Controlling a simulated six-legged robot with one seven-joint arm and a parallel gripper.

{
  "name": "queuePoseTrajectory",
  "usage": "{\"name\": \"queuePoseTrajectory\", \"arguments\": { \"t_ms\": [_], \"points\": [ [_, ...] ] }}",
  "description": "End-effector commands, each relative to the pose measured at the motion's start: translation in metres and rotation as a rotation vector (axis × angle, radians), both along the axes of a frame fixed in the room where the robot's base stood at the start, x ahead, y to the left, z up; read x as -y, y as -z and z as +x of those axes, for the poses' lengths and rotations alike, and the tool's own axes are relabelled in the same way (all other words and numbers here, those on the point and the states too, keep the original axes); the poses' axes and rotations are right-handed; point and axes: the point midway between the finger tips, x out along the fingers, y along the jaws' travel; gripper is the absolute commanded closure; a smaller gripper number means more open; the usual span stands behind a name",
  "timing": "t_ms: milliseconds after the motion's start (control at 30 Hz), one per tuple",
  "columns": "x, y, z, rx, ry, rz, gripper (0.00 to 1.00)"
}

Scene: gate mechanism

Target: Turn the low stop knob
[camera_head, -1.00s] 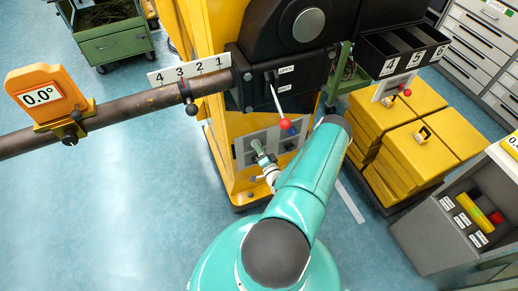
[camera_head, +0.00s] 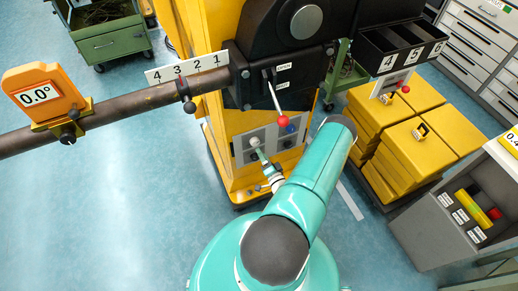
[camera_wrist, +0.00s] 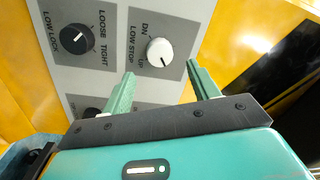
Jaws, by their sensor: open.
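The low stop knob is the round white knob (camera_wrist: 158,52) on a grey panel, beside the words LOW STOP, DN and UP. A short dark mark shows near its lower edge in the wrist view. The white knob also shows in the head view (camera_head: 255,142), just beyond my gripper's tip. My gripper (camera_wrist: 160,72) is open and empty, its two green fingers apart. In the wrist view the fingertips lie just below the knob, one to each side. The gap in depth to the knob is hard to tell. My gripper also shows in the head view (camera_head: 261,156).
A black LOW LOCK knob (camera_wrist: 76,39) sits left of the white knob. A thick pipe (camera_head: 130,104) crosses at left. Yellow blocks (camera_head: 410,150) stand at right.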

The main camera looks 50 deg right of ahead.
Motion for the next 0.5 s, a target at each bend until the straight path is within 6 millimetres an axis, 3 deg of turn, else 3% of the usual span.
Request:
{"name": "queuePoseTrajectory", "arguments": {
  "t_ms": [200, 500],
  "points": [
    [-0.023, 0.003, -0.043, -0.003, 0.002, 0.003, 0.40],
    [-0.037, 0.004, -0.069, 0.000, 0.001, 0.000, 0.40]
  ]
}}
